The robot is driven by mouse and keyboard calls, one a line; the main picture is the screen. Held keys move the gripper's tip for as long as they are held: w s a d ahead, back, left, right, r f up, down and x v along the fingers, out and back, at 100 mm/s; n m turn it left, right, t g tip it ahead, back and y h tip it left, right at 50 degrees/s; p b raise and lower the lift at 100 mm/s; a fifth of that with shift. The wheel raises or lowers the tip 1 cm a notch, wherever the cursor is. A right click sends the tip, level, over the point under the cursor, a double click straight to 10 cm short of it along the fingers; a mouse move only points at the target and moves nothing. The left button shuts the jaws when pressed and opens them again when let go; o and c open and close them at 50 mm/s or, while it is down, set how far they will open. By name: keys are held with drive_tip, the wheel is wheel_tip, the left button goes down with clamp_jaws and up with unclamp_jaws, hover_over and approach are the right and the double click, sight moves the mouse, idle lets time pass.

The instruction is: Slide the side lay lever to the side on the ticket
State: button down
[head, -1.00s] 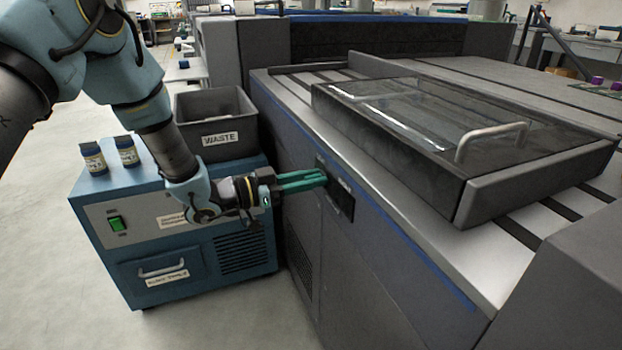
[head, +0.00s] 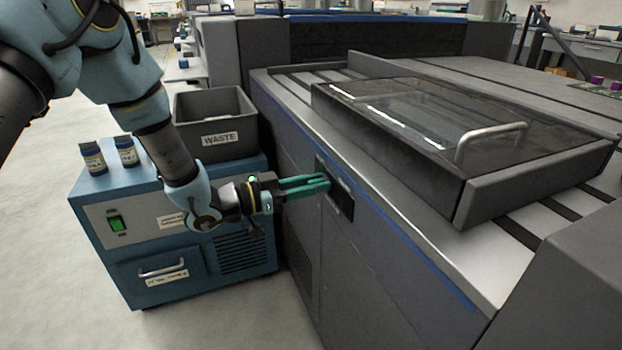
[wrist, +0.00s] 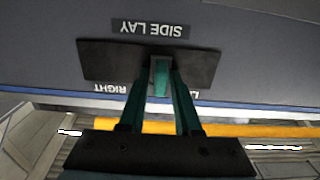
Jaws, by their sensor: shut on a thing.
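The side lay plate (head: 343,198) is a dark panel on the near side wall of the grey press. In the wrist view the plate (wrist: 108,62) appears upside down, with a SIDE LAY label (wrist: 150,29) and a RIGHT label (wrist: 110,88) at picture left. Another label at picture right is mostly hidden by a finger. The small lever (wrist: 160,77) stands out between the green fingertips, near the plate's middle. My gripper (head: 326,184) is shut on the lever, and it also shows in the wrist view (wrist: 161,84). In the head view my fingers hide the lever.
A blue cabinet (head: 190,235) stands left of the press, below my forearm. It carries a grey WASTE bin (head: 215,139) and two small bottles (head: 110,155). A clear-lidded cover (head: 420,120) with a handle lies on top of the press. Open floor lies at front left.

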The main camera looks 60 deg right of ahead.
sight(342, 194)
drive_tip(key=s+a, duration=0.1)
drive_tip(key=s, duration=0.1)
drive_tip(key=s+a, duration=0.2)
drive_tip(key=shift+s+a+f, duration=0.1)
drive_tip(key=shift+s+a, duration=0.05)
drive_tip(key=shift+s, duration=0.05)
drive_tip(key=c, duration=0.8)
unclamp_jaws()
drive_tip(key=shift+c, duration=0.2)
drive_tip(key=v, duration=1)
drive_tip(key=shift+w+a, duration=0.25)
drive_tip(key=shift+a, duration=0.05)
